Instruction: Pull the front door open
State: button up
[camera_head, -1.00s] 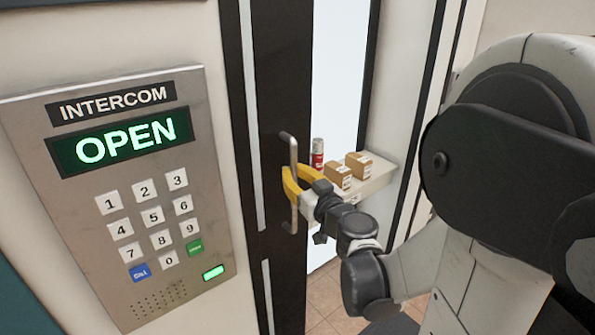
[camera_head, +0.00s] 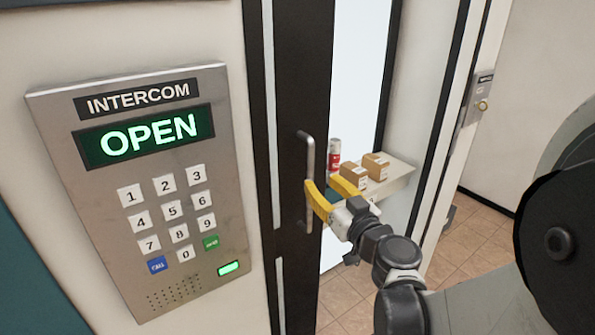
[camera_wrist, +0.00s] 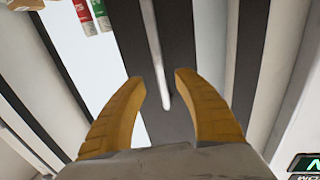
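The front door's dark frame (camera_head: 305,60) stands right of the intercom, with a pale panel (camera_head: 357,70) beside it. I cannot tell whether the door is ajar. Its vertical metal bar handle (camera_head: 309,150) is on the dark frame. My gripper (camera_head: 320,182) is at the lower half of the handle, its yellow fingers apart. In the wrist view the handle (camera_wrist: 155,50) runs between the open fingertips (camera_wrist: 171,78), with a gap visible beside it. Contact with the handle cannot be told.
The intercom (camera_head: 140,255) on the left wall reads OPEN in green. A shelf (camera_head: 402,172) behind the gripper holds a red-and-white can (camera_head: 334,155) and small boxes (camera_head: 376,165). Tiled floor (camera_head: 465,245) shows at lower right.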

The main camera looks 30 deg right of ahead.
jog(key=s, duration=0.5)
jog(key=shift+s+a, duration=0.35)
